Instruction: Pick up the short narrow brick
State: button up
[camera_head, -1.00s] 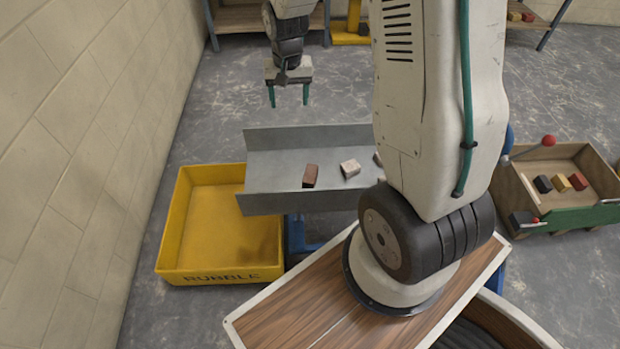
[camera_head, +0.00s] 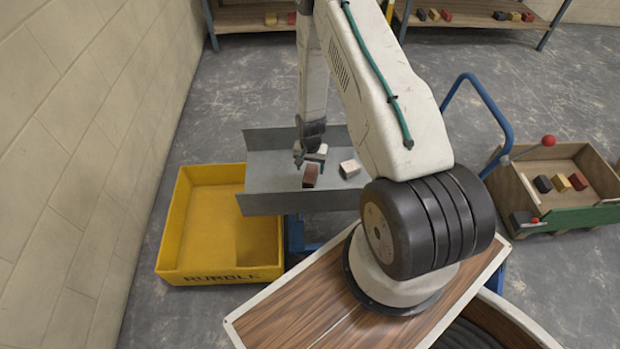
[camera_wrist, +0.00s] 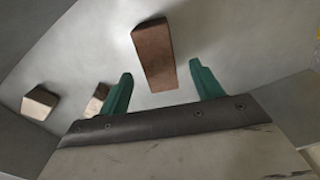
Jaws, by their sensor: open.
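A reddish-brown brick (camera_head: 310,176) lies in the grey metal trough (camera_head: 262,178). In the wrist view the brown brick (camera_wrist: 154,55) shows ahead of and between the two green fingers. A pale brick (camera_head: 350,168) lies to its right in the trough. Two more bricks show at left in the wrist view: a pale one (camera_wrist: 98,98) partly behind the left finger, and a tan one (camera_wrist: 40,103). I cannot tell for sure which is the short narrow brick. My gripper (camera_head: 312,155) is open and empty, low over the trough by the brown brick (camera_wrist: 161,68).
A yellow rubble tub (camera_head: 216,272) stands left of the trough, beside the wall. A wooden cart (camera_head: 570,209) with several coloured blocks stands at right. Shelves (camera_head: 455,20) with blocks are at the back. The trough walls rise around the bricks.

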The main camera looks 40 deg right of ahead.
aim_at(310, 173)
notch_tip(310, 173, down, 5)
jog(key=shift+s+a+f, duration=0.1)
jog(key=shift+s+a, duration=0.05)
jog(key=c, duration=1.4)
jog(key=shift+o, duration=0.2)
